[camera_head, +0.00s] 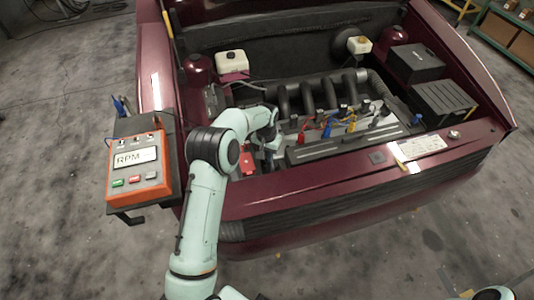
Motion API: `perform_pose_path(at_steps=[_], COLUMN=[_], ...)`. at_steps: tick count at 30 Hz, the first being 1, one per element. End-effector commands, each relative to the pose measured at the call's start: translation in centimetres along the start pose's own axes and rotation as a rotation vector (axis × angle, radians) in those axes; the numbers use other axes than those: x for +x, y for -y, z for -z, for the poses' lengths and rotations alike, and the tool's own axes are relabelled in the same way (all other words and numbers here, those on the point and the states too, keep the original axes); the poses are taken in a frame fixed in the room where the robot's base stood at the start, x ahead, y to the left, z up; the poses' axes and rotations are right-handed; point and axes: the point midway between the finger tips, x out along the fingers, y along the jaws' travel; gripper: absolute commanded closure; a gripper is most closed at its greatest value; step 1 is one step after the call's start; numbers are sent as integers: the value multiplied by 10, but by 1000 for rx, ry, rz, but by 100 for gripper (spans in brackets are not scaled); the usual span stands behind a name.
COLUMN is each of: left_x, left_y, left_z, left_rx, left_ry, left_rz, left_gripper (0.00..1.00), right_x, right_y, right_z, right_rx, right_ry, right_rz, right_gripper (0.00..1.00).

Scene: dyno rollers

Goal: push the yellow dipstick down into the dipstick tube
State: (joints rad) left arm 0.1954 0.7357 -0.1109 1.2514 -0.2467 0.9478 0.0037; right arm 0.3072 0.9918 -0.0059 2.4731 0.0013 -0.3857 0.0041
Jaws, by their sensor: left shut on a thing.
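My left arm reaches over the front edge of the engine bay, and my left gripper (268,156) points down at the left side of the engine. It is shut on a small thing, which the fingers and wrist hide. I cannot make out the yellow dipstick or the dipstick tube for certain. A small yellow piece (351,123) shows on the engine top, in a row with red and blue ones, apart from the gripper. My right gripper is out of view.
The maroon car's front edge (330,185) lies under my left arm. A red part (247,163) is close beside the gripper. The black engine cover (335,146) is to its right. An orange RPM box (135,165) sits on a side shelf at the left.

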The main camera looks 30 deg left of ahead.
Motion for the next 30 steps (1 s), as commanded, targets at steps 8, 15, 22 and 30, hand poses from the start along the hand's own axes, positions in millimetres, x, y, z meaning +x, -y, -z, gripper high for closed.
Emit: perform_pose_path(at_steps=[8, 15, 22, 30], left_x=[0, 0, -11, -68], left_y=[0, 0, 0, 0], left_z=[0, 0, 1, 2], left_rx=[0, 0, 0, 0], left_ry=[-1, 0, -2, -7], left_rz=[0, 0, 0, -1], left_gripper=[71, 57, 57, 57], right_x=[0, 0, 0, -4], right_y=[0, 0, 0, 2], right_z=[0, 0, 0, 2], right_rx=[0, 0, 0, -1], right_ry=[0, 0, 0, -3], right_rz=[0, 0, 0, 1], right_gripper=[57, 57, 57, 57])
